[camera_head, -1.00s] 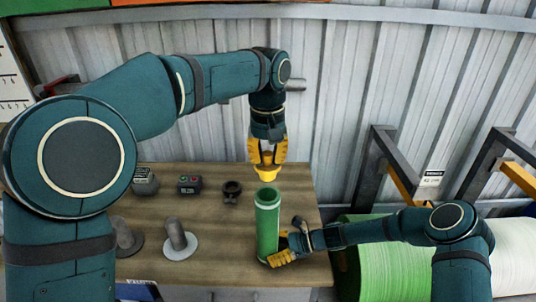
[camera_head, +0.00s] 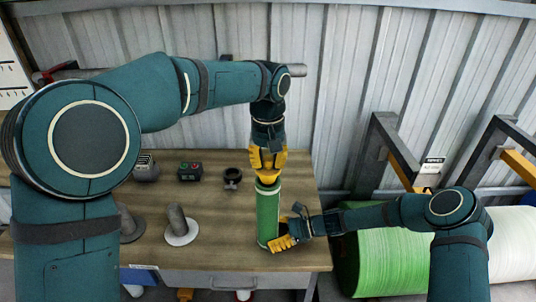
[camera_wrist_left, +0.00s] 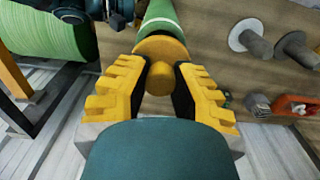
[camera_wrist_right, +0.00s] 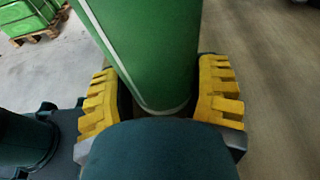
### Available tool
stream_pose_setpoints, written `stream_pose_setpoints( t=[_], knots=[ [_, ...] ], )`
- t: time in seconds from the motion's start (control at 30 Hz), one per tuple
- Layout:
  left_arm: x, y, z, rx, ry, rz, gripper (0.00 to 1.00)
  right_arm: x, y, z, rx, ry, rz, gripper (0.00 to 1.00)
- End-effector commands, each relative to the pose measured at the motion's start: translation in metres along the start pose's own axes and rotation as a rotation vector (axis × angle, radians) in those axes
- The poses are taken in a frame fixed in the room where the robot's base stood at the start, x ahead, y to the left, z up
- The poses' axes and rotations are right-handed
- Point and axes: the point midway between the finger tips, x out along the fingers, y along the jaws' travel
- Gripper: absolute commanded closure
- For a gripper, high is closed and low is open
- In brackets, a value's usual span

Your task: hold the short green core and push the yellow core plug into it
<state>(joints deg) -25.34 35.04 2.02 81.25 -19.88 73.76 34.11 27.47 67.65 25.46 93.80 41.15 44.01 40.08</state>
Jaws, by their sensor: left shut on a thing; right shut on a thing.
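The short green core (camera_head: 268,215) stands upright on the wooden table near its right front part. My right gripper (camera_head: 284,243) is shut around its lower end; in the right wrist view the green core (camera_wrist_right: 150,45) sits between the yellow fingers (camera_wrist_right: 160,95). My left gripper (camera_head: 268,165) is above the core, pointing down. It is shut on the yellow core plug (camera_wrist_left: 162,50), which sits at the core's top end in the left wrist view. How deep the plug sits in the core is hidden.
Two grey pegs on round bases, one of them the peg (camera_head: 178,222), stand left on the table (camera_head: 215,262). A large green roll (camera_head: 392,262) is right of the table.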

Motion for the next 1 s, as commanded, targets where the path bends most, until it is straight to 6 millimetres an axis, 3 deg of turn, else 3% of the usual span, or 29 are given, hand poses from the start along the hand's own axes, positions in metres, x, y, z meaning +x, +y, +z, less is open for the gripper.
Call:
stream_pose_setpoints(
  t=[0.4, 0.9, 0.93, 1.0],
  knots=[
    [0.021, 0.0, 0.0, -0.001, -0.002, -0.001, 1.0, 0.0, 0.0, 0.0, 0.0, 0.0, 0.0, 0.55],
    [0.025, 0.0, 0.0, 0.0, -0.001, -0.001, 1.0, 0.0, 0.0, 0.0, 0.0, 0.0, 0.0, 0.55],
    [0.025, 0.0, 0.0, 0.0, -0.001, -0.001, 0.72, 0.0, 0.0, 0.0, 0.0, 0.0, 0.0, 0.55],
    [0.025, 0.0, 0.0, 0.0, -0.001, -0.001, 0.49, 0.0, 0.0, 0.0, 0.0, 0.0, 0.0, 0.55]
  ],
)
